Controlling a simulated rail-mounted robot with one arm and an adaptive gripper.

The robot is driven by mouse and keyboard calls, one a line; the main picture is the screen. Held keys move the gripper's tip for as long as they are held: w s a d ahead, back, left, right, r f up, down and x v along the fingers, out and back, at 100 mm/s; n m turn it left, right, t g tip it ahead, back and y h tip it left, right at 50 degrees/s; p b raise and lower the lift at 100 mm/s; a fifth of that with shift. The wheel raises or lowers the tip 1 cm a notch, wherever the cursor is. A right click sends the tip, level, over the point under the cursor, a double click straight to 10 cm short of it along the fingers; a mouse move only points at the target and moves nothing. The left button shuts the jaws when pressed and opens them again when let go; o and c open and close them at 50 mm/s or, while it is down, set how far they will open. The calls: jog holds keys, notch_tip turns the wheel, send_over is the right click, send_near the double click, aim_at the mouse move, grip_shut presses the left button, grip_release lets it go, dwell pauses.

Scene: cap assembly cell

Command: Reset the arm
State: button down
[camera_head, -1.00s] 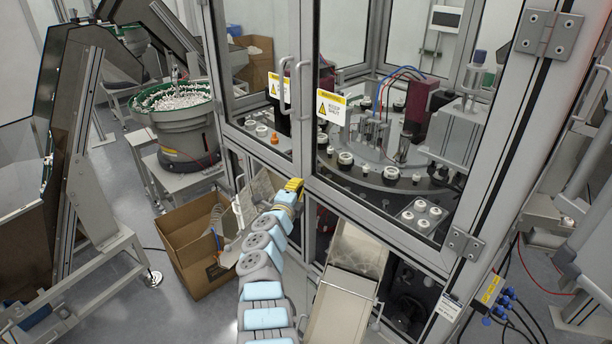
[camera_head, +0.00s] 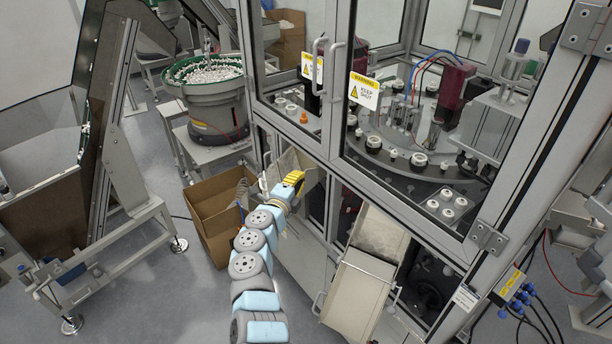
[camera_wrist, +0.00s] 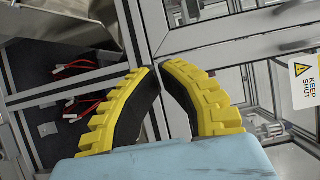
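My arm reaches up from the bottom middle of the head view, with grey joints and light blue covers. In the wrist view, my gripper (camera_wrist: 158,66) has two yellow and black fingers. Their tips come close together with nothing held between them, so it looks shut and empty. The fingers' inner pads are partly seen, and the gripper is small in the head view.
The framed glass cabinet (camera_head: 335,95) with its round assembly table fills the right. A metal chute (camera_head: 360,285) slopes out below it. A green-rimmed bowl feeder (camera_head: 209,95) stands behind left. A grey conveyor frame (camera_head: 115,170) stands left.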

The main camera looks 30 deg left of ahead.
jog(key=shift+s, duration=0.25)
